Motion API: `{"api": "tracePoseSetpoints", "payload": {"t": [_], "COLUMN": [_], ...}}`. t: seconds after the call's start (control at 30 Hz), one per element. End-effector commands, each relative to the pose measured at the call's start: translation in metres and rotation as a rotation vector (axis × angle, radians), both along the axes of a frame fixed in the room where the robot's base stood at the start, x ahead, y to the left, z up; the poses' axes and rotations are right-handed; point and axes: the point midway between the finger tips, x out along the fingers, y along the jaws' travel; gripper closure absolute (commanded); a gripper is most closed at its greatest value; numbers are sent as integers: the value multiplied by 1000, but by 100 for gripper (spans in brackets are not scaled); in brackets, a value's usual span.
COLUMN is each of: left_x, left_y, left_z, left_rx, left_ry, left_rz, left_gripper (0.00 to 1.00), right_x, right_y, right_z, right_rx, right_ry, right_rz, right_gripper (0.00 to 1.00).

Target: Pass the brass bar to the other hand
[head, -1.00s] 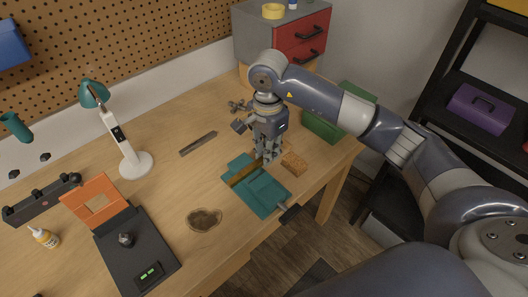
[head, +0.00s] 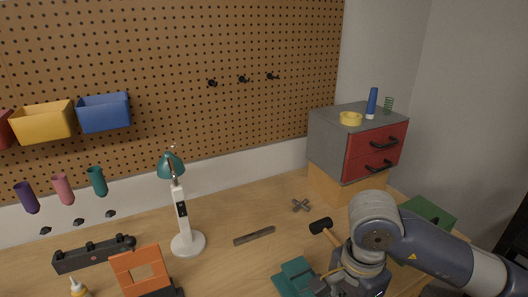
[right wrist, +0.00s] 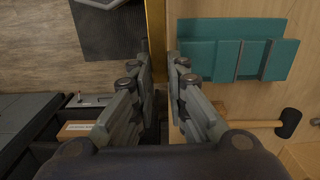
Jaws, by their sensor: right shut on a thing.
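The brass bar (right wrist: 156,45) shows in the right wrist view as a narrow golden strip running from the top edge down between the fingertips of my right gripper (right wrist: 160,75). The gripper is shut on it. The bar's lower part is hidden between the fingers. The teal vise (right wrist: 205,58) is to the right of the bar, apart from it in this view. In the head view my right arm comes in from the right beside the vise (head: 293,277), with the fingers hidden or cut off at the bottom. My left gripper is not in view.
A black-headed mallet (head: 321,226) lies just behind my right wrist. A flat grey bar (head: 254,236), a desk lamp (head: 187,243) and an orange frame (head: 140,271) are on the bench. A red-drawer cabinet (head: 375,150) stands at the back right. A green box (head: 428,213) is beside my right arm.

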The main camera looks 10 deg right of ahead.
Motion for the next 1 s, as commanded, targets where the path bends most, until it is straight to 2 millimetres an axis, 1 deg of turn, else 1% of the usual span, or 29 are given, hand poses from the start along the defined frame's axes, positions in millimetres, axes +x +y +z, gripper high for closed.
{"api": "tracePoseSetpoints", "payload": {"t": [0.17, 0.5, 0.7, 0.83, 1.0], "left_x": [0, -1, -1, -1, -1], "left_y": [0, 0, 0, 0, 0], "left_z": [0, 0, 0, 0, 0], "left_rx": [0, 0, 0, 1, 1], "left_ry": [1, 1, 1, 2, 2], "left_rz": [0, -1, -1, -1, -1], "left_gripper": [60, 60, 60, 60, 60], "right_x": [0, 1, 0, 0, 0], "right_y": [0, 0, 0, 0, 0], "right_z": [-1, -5, -8, -9, -9], "right_rx": [-2, -2, -1, -1, -1], "right_ry": [0, -1, 0, 0, 0], "right_rz": [161, 737, 1021, 1136, 1199], "right_gripper": [100, 100, 100, 100, 100]}}
